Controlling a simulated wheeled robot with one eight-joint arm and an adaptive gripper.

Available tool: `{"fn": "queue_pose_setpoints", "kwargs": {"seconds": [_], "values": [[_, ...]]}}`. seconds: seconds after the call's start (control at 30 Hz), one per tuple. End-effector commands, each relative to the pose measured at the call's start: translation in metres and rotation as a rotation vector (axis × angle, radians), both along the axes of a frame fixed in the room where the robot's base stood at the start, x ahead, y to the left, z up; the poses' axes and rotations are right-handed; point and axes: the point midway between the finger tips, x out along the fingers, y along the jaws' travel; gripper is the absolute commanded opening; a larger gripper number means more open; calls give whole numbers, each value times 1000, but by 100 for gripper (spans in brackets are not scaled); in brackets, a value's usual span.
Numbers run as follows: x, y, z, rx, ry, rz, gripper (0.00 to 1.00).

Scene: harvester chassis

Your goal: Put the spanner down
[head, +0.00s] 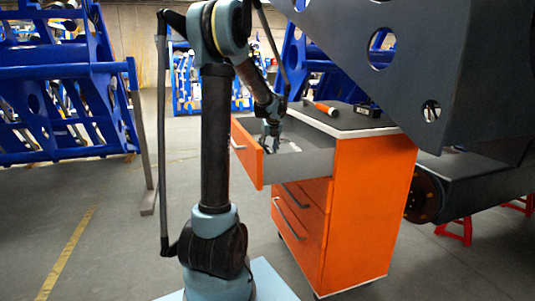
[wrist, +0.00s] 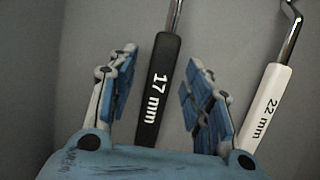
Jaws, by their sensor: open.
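A spanner with a black handle marked 17 mm (wrist: 160,85) lies on a grey surface in the wrist view, between the two spread fingers of my gripper (wrist: 161,62). Gaps show on both sides of the handle. A second tool with a white handle marked 22 mm (wrist: 266,105) lies to the right, outside my right finger. The far ends of both tools are cut off by the frame. In the head view my gripper (head: 270,136) points down into an open drawer (head: 302,166). The spanners cannot be made out clearly there.
The drawer belongs to an orange cabinet (head: 360,210). A tool with an orange handle (head: 324,108) and a black item (head: 367,109) are on its dark top. A large dark chassis part (head: 400,75) overhangs from the right.

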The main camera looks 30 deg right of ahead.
Motion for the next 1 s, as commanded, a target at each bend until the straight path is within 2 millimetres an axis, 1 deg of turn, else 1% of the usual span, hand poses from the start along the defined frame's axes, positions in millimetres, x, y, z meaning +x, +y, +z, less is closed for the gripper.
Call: {"fn": "queue_pose_setpoints", "kwargs": {"seconds": [0.53,0.57,0.6,0.67,0.7,0.73,0.77,1.0], "values": [[0,0,-3,0,0,0,46],[0,0,-4,0,0,0,41],[0,0,-4,0,0,0,32],[0,0,-4,0,0,1,19],[0,0,-4,0,0,0,10],[0,0,-4,0,0,1,3],[0,0,-4,0,0,1,0],[0,0,-4,0,0,1,0]]}}
